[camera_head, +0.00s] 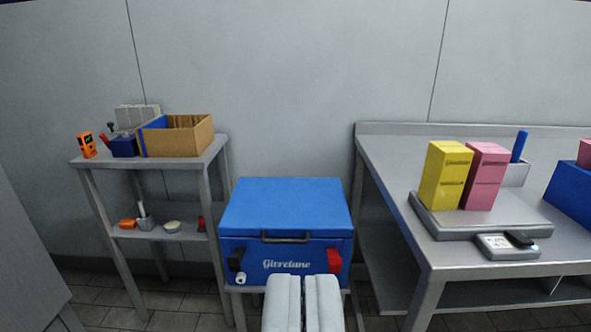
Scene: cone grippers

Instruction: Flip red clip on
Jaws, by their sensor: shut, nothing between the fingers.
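A dark handle (285,238) runs across the upper front. My gripper (303,280) is at the bottom centre, its two pale fingers together and empty. It appears in front of the box, left of and below the red clip, and hides part of the box's lower front.
A metal table (385,165) stands at right, with a scale (485,217) bearing a yellow carton (444,176) and a pink carton (486,176). A shelf (200,160) at left holds a cardboard box (180,137) and small items.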

